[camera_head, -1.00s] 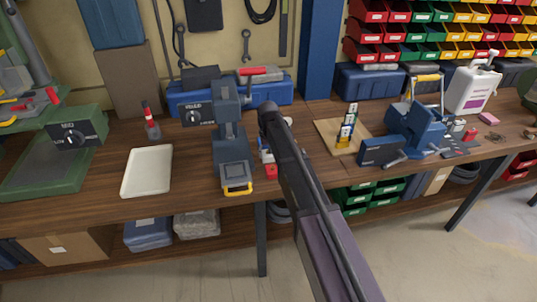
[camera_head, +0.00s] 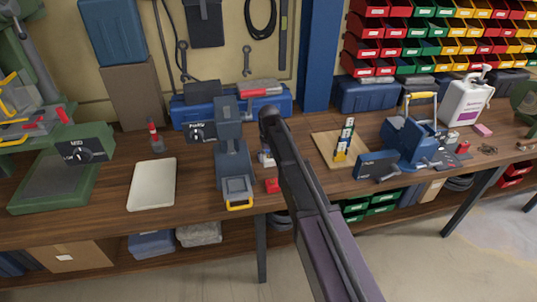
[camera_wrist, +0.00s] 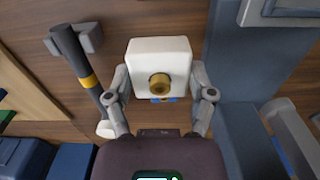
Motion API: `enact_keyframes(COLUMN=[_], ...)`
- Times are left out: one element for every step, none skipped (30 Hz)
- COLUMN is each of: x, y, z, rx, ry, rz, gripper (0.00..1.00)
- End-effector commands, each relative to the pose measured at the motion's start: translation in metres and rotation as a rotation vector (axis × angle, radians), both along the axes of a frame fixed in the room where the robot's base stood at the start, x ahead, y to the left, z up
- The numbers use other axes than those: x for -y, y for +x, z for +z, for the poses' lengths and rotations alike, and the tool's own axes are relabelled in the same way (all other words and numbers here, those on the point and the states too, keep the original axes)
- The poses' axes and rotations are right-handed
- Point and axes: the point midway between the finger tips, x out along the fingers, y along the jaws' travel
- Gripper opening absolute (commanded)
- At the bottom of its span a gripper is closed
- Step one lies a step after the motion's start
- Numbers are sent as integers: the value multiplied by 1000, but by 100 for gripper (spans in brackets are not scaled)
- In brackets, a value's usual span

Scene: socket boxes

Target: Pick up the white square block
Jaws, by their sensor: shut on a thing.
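The white square block (camera_wrist: 146,58) sits upright between the two grey fingers of my gripper (camera_wrist: 160,92) in the wrist view. It has rounded edges and a round brass fitting on the face towards the camera. The fingers press on its left and right sides, so the gripper is shut on it. A small blue part shows below the block. In the head view my dark arm covers most of the gripper, and only a small white and blue patch shows beside it; I cannot tell how high the block is.
A cream tray (camera_head: 153,184) lies further left. A wooden board (camera_head: 330,146) and a blue vise (camera_head: 408,138) are to the right. A yellow-banded dark rod (camera_wrist: 80,70) is beside the gripper.

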Motion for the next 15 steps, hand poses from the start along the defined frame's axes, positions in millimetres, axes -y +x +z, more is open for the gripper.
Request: enact_keyframes(x=[5, 7, 10, 11, 13, 16, 18, 20, 23, 25, 26, 29, 30, 32, 34], y=[-18, -25, -33, -40, -47, -56, -63, -70, -80, -86, -93, -101, -106, -112, -118], z=[-1, -1, -2, -2, -2, -2, -2, -2, -1, -1, -1, -1, -1, -1, -1], rx=[0, 0, 0, 0, 0, 0, 0, 0, 0, 0, 0, 0, 0, 0, 0], ry=[0, 0, 0, 0, 0, 0, 0, 0, 0, 0, 0, 0, 0, 0, 0], rz=[0, 0, 0, 0, 0, 0, 0, 0, 0, 0, 0, 0, 0, 0, 0], gripper=[19, 19, 19, 19, 19, 19, 19, 19, 19, 19, 19, 19, 19, 19, 19])
